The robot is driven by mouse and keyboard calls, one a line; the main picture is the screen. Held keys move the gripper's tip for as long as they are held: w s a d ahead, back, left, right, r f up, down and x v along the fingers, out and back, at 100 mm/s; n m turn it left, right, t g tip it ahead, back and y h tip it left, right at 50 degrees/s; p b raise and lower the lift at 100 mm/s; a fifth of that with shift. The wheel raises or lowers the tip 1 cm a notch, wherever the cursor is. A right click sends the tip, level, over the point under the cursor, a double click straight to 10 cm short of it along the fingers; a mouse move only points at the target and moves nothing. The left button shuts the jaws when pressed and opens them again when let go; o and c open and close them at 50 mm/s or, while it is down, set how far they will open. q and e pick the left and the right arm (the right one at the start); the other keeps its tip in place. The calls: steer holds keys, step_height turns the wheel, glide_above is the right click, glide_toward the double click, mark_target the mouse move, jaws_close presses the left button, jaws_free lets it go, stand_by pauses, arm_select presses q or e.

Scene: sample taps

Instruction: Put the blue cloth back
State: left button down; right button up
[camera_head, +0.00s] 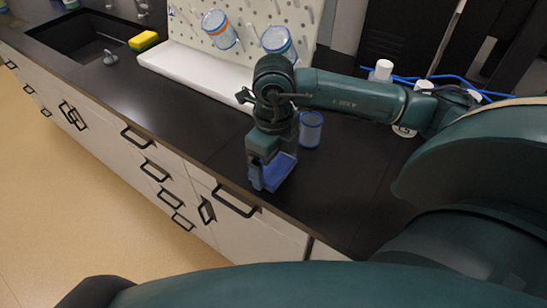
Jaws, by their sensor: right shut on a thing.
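The blue cloth (282,171) is at the fingers of my right gripper (262,180), low over the dark counter close to its front edge. My right gripper points down and is shut on the cloth. The fingers hide part of the cloth, and I cannot tell whether its lower side touches the counter. My left gripper is not in view.
A clear, blue-rimmed container (311,129) stands on the counter (190,105) just behind my right gripper. A pegboard (255,16) holds similar containers at the back. A yellow-green sponge (144,41) lies near the sink (75,35). White-capped bottles (382,70) and blue tubing stand behind my arm.

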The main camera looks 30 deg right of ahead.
mark_target(273, 164)
steer(key=shift+f, duration=0.2)
steer(key=o, duration=0.7)
steer(key=shift+r, duration=0.1)
steer(key=shift+r, duration=0.1)
step_height(273, 164, up, 12)
steer(key=shift+r, duration=0.1)
stand_by(0.4)
